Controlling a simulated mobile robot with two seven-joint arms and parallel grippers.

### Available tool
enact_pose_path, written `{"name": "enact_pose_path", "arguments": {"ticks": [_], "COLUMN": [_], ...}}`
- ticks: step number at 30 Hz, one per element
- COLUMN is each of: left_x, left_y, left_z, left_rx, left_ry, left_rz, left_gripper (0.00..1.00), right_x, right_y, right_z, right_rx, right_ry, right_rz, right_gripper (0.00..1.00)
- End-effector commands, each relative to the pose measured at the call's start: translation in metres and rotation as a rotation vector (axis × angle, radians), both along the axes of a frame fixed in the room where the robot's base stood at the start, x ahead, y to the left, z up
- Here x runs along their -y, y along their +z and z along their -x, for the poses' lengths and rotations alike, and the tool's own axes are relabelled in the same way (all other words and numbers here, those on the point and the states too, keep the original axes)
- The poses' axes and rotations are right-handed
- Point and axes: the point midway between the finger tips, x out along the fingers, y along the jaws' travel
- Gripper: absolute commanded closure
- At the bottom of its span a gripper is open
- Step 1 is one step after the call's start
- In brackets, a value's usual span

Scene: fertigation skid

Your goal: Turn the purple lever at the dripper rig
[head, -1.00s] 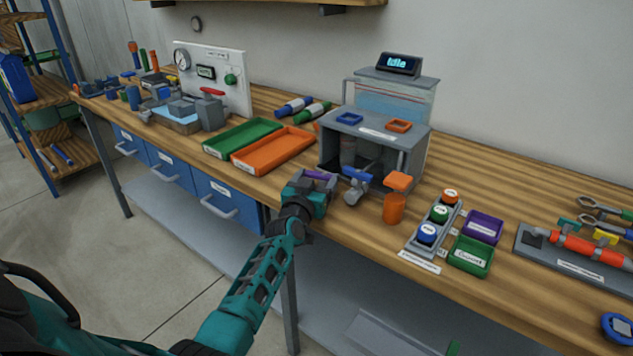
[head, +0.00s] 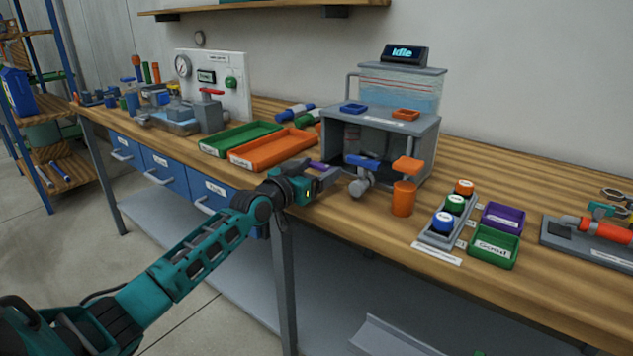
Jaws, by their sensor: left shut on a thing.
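The dripper rig (head: 385,135) is a grey box with a display reading "Idle" on top, standing on the wooden bench. The purple lever (head: 318,166) is at the rig's front left, with only a small part showing past my gripper. My left gripper (head: 328,178) reaches in from the left and is shut on the purple lever, its fingers hiding most of it. A blue lever (head: 362,162) on a grey valve stands just right of the gripper. My right gripper is not in view.
An orange cup (head: 403,198) with an orange lever (head: 409,165) stands right of the blue lever. Green (head: 238,138) and orange (head: 272,151) trays lie left of the rig. A rack of capped bottles (head: 448,215) and small purple (head: 503,218) and green (head: 494,246) bins are at right.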

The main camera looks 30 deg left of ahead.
Motion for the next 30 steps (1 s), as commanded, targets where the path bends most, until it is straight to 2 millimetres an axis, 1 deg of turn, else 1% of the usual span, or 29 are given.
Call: {"name": "enact_pose_path", "arguments": {"ticks": [1,9,10,16,25,30], "left_x": [-0.002,-0.002,-0.002,-0.001,0.0,-0.002], "left_y": [0.006,0.007,0.006,0.003,0.001,0.001], "left_z": [-0.001,0.0,0.0,0.0,0.002,0.017], "left_rx": [0.013,0.011,0.011,0.005,-0.001,-0.003], "left_ry": [0.001,0.001,0.001,0.0,-0.001,-0.001], "left_rz": [0.0,0.002,0.002,0.001,0.0,0.0], "left_gripper": [0.52,0.52,0.19,0.0,0.0,0.0], "right_x": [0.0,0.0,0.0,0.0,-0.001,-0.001], "right_y": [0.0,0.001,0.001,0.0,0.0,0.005], "right_z": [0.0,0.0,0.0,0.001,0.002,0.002], "right_rx": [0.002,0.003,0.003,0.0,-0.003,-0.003], "right_ry": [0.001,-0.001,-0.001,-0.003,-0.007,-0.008], "right_rz": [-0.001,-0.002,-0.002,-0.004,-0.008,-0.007], "right_gripper": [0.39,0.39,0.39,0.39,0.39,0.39]}}
